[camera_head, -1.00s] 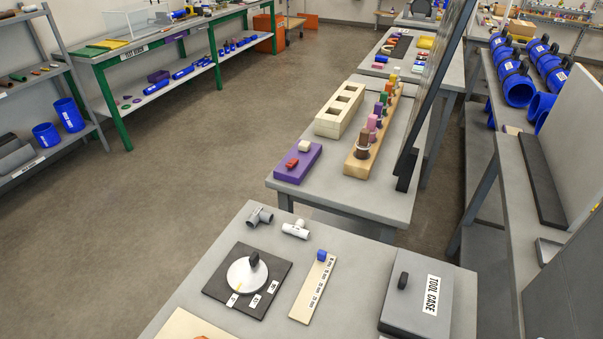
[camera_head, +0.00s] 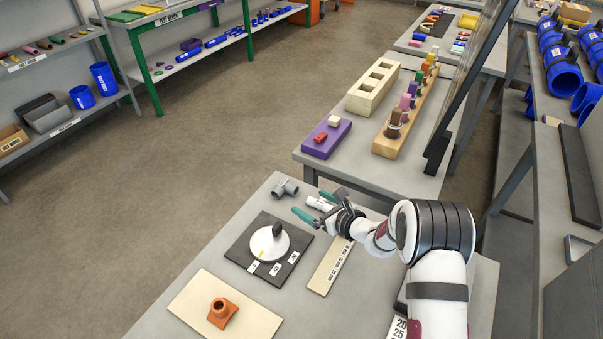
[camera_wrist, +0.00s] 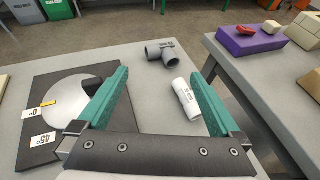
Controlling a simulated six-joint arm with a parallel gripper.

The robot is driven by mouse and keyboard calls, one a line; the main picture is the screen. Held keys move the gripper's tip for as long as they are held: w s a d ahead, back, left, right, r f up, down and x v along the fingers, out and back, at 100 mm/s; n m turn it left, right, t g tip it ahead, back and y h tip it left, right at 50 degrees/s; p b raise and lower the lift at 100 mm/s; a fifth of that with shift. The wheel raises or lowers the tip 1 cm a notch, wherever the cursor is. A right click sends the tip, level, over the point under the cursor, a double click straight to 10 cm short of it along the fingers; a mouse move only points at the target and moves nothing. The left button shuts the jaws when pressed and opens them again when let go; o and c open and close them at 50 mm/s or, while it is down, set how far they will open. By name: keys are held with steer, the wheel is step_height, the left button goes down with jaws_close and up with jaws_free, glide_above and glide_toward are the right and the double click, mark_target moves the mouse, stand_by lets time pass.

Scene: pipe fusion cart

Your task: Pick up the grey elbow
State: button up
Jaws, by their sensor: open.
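The grey elbow (camera_head: 285,188) lies on the cart top near its far left corner. In the wrist view the grey elbow (camera_wrist: 161,51) is beyond the fingertips, near the table edge, and apart from the gripper. A white printed fitting (camera_head: 319,203) lies just right of it; in the wrist view this white fitting (camera_wrist: 185,99) shows between the green fingers. My gripper (camera_head: 318,204) is open and empty, above the table near the white fitting. Its two green fingers (camera_wrist: 160,92) are spread wide.
A black plate with a white dial (camera_head: 268,244) and a dark knob sits left of my gripper. A labelled strip (camera_head: 328,268) lies nearer. An orange fitting (camera_head: 222,312) stands on a pale board (camera_head: 190,303). A second table with a purple block (camera_head: 326,139) stands beyond a gap.

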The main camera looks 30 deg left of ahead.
mark_target(283, 188)
steer(key=x, duration=1.5)
steer(key=shift+w+a, duration=0.1)
steer(key=shift+a, duration=0.05)
steer(key=shift+f, duration=0.15)
steer(key=c, duration=1.5)
step_height(283, 188, up, 4)
steer(key=shift+r, duration=0.2)
jaws_close()
steer(key=w+d+r, duration=0.2)
steer(key=d+r, duration=0.4)
steer(key=d, duration=0.5)
steer(key=shift+w+d+r, duration=0.25)
steer(key=shift+r, duration=0.15)
steer(key=o, duration=1.2)
jaws_free()
